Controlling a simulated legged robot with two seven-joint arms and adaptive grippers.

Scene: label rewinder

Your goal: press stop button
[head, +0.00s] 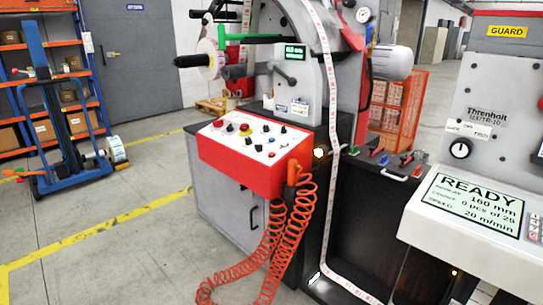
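A red control box (245,172) with a sloped white top panel (232,146) stands left of centre, on the front of the label rewinder. The panel carries several small knobs and buttons, black, white and red. The labels are too small to read, so I cannot tell which one is the stop button. Neither of my grippers is in view, and nothing covers the panel.
A coiled red air hose (282,232) hangs in front of the box. A label web (333,110) runs down the machine. At right, a screen (470,208) reads READY. A blue trolley (75,175) stands at left. The floor left of the cabinet is clear.

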